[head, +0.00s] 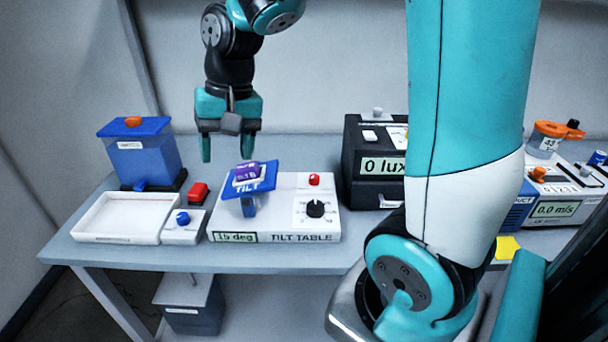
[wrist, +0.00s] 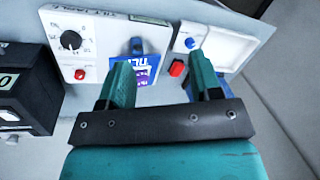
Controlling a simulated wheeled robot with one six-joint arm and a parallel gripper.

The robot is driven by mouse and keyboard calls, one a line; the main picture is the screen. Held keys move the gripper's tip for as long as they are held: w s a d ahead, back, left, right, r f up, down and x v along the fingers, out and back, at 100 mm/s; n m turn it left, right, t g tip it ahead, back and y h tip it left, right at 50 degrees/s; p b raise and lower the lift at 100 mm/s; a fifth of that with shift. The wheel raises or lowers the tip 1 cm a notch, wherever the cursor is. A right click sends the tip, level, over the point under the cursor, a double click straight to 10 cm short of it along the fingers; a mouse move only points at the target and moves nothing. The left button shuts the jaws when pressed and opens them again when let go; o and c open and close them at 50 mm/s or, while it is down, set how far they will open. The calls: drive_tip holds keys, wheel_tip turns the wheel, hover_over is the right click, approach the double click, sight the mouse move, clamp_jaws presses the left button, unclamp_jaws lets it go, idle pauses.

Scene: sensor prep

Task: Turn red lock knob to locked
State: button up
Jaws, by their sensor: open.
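The red lock knob (head: 314,180) stands on the white tilt table unit (head: 275,224), above its black dial (head: 315,208). It also shows in the wrist view (wrist: 80,75), left of my fingers. Its lock marking is too small to read. The blue tilt plate (head: 250,180) is tilted on its post, with a purple-labelled piece on it, and the display reads 15 deg. My gripper (head: 229,142) is open and empty, in the air above and left of the knob. In the wrist view my gripper (wrist: 165,78) has its fingers apart, with nothing between them.
A blue-lidded container (head: 144,155), a white tray (head: 118,216), a red block (head: 198,192) and a blue-knobbed box (head: 183,226) stand left. A black lux box (head: 368,165) stands close right of the tilt unit.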

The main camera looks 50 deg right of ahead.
drive_tip(key=w+d+f+m, duration=0.1)
drive_tip(key=w+d+m, duration=0.15)
drive_tip(key=d, duration=0.25)
drive_tip(key=w+d+f+m+h, duration=0.1)
drive_tip(key=d+m, duration=0.3)
drive_tip(key=d, duration=0.2)
drive_tip(key=w+d+f+m, duration=0.1)
drive_tip(key=w+d+m, duration=0.15)
drive_tip(key=d, duration=0.25)
drive_tip(key=m+g+p, duration=0.1)
drive_tip(key=m, duration=0.6)
approach(315, 176)
drive_tip(key=shift+h, duration=0.4)
drive_tip(key=f+p, duration=0.1)
drive_tip(key=f, duration=0.2)
drive_tip(key=f+p, duration=0.1)
drive_tip(key=f, duration=0.2)
drive_tip(key=a+f+p, duration=0.1)
drive_tip(key=f, duration=0.2)
drive_tip(key=shift+f+p, duration=0.3)
drive_tip(key=shift+p, duration=0.05)
drive_tip(key=c, duration=0.9)
